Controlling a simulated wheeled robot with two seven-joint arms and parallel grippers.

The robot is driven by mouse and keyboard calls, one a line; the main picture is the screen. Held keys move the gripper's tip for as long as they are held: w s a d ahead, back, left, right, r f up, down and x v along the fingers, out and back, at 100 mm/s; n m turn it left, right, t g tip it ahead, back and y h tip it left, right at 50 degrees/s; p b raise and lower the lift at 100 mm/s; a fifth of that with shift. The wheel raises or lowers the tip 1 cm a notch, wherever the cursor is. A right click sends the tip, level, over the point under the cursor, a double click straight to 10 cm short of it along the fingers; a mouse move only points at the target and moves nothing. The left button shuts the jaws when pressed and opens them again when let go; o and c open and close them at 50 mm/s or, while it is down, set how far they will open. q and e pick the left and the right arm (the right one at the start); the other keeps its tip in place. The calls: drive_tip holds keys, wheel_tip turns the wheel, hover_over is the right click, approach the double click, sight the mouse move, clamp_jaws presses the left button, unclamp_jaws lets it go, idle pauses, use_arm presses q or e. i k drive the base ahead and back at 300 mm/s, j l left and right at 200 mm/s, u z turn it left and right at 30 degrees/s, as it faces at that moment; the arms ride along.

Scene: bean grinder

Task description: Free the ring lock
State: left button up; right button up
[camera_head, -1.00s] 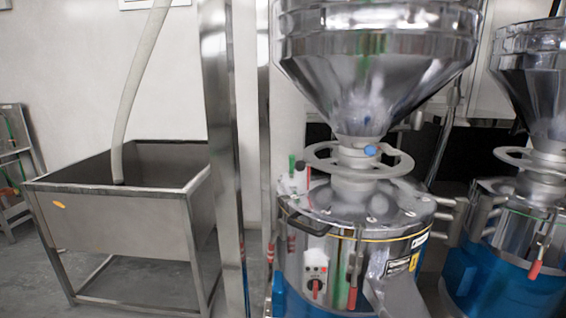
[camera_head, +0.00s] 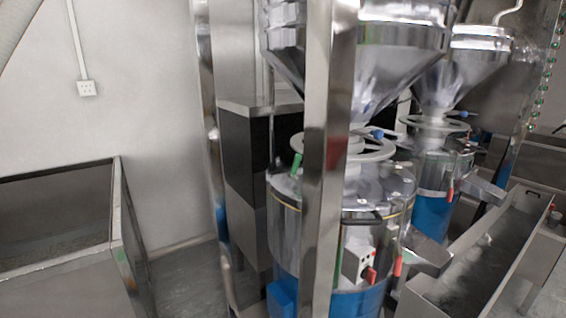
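A grinder (camera_head: 385,195) with a steel hopper (camera_head: 385,70) on top and a blue base stands right of centre. A grey metal ring (camera_head: 378,151) sits around its neck, with a blue-tipped knob (camera_head: 376,133) just above it. I cannot tell whether this ring is the ring lock or whether it is locked. A steel post (camera_head: 325,200) stands in front and hides part of the grinder and the ring's left side. A red handle (camera_head: 398,266) and a control box with a red knob (camera_head: 370,274) are low on the grinder's front. Neither of my grippers is in view.
A second grinder (camera_head: 432,170) with its own hopper stands behind to the right. A long steel trough (camera_head: 440,300) runs along the lower right. A steel bin (camera_head: 122,235) is at the lower left. Bare floor (camera_head: 190,275) shows between the bin and the post.

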sight(294, 175)
drive_tip(key=i+j+z, duration=0.35)
drive_tip(key=j, duration=0.2)
drive_tip(key=i+j+z, duration=0.35)
drive_tip(key=j, duration=0.35)
drive_tip(key=i+j+z, duration=0.15)
drive_tip(key=i, duration=0.05)
